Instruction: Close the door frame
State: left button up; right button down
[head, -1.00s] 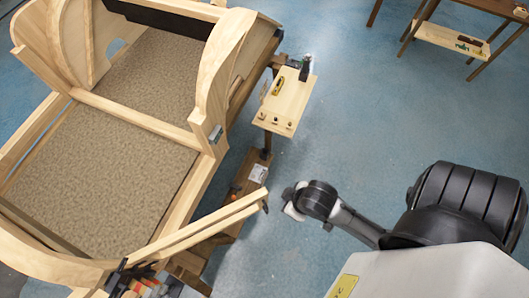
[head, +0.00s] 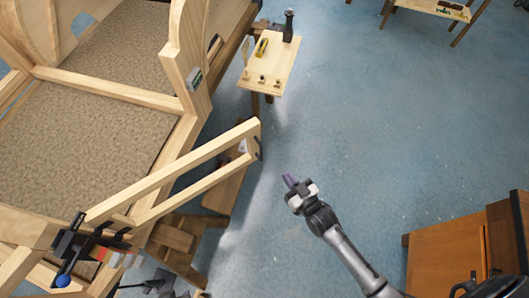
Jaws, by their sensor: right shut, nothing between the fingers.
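The door frame (head: 185,180) is a light wooden frame of two long rails joined by an end post. It stands open, swung out from the wooden bodyframe (head: 165,160). A small metal plate (head: 194,79) sits on the bodyframe's post across the opening. My right gripper (head: 289,181) is shut and empty, just right of and below the free end, apart from it.
A small wooden shelf (head: 270,72) with a yellow tool and pegs sticks out beyond the opening. A brown cabinet (head: 450,255) stands at the lower right. Wooden steps (head: 180,240) lie below the door frame.

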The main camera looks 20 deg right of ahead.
jog(key=w+a, duration=0.2)
jog(key=w, duration=1.1)
jog(key=shift+w+a+f, duration=0.3)
jog(key=shift+w+a, duration=0.05)
jog(key=shift+w, duration=0.05)
